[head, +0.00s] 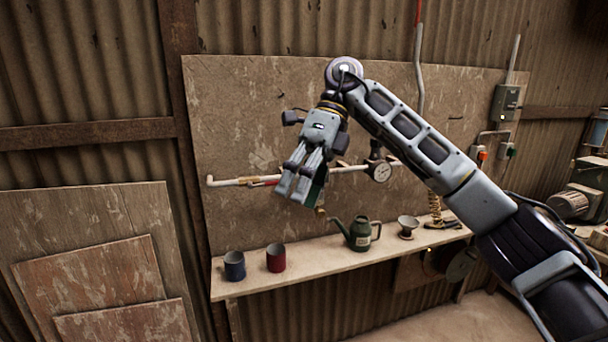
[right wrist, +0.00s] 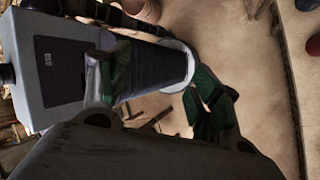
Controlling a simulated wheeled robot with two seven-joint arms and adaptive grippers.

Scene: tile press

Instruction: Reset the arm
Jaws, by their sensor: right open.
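My right arm reaches in from the right of the head view, bent at a raised elbow. My right gripper (head: 301,190) hangs from it with fingers pointing down, in front of the wall board and above the shelf. It is open and no object shows between its fingers. In the right wrist view, the green-padded fingers of this gripper (right wrist: 160,88) stand apart, with parts of my own body beyond them. My left gripper is in neither view.
A shelf (head: 300,279) carries a blue mug (head: 234,265), a red mug (head: 276,257), a green watering can (head: 360,234) and a small funnel-shaped cup (head: 407,226). A pipe with a gauge (head: 381,171) runs behind the gripper. Loose panels (head: 95,210) lean at left.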

